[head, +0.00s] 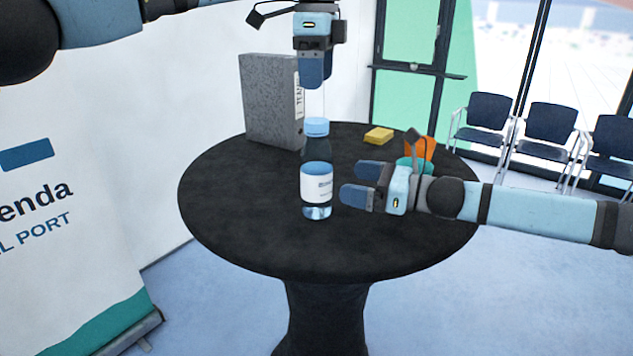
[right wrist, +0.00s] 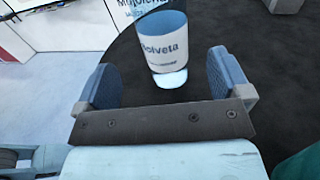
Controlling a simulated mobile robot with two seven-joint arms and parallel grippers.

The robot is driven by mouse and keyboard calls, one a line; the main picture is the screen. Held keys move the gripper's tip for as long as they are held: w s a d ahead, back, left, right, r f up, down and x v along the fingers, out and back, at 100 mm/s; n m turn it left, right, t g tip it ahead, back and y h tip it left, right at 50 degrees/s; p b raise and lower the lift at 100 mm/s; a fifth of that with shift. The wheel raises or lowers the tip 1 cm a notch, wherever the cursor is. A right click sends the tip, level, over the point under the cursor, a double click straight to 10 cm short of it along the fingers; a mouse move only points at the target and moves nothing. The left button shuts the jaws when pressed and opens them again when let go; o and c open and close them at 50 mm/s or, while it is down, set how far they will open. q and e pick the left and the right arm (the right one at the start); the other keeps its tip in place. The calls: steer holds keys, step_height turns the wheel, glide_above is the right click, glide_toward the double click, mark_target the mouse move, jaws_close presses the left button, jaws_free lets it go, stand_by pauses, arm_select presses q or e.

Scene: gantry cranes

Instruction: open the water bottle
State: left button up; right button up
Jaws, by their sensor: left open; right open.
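The water bottle (head: 317,183) stands upright on the round black table (head: 250,240). It is clear, with a white and blue label and a light blue cap (head: 316,127). My left gripper (head: 314,82) is open and points down above the cap, apart from it. My right gripper (head: 356,184) is open, with its fingers pointing left toward the bottle's label, just to the right of it. In the right wrist view the bottle (right wrist: 162,45) is ahead of and between the open fingers of my right gripper (right wrist: 160,82), not gripped.
A grey speckled binder (head: 270,102) stands at the table's back left. A yellow block (head: 379,135) and an orange object (head: 420,148) lie at the back right, the latter partly behind my right gripper. A banner (head: 60,220) stands at the left. Chairs (head: 485,120) line the window.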

mark_target(331, 177)
arm_select(q)
steer(key=shift+w+f, duration=0.15)
steer(key=shift+w, duration=0.05)
arm_select(e)
steer(key=x, duration=0.8)
steer(key=shift+w+a+f, duration=0.1)
steer(key=shift+w+a, duration=0.15)
steer(key=shift+w, duration=0.05)
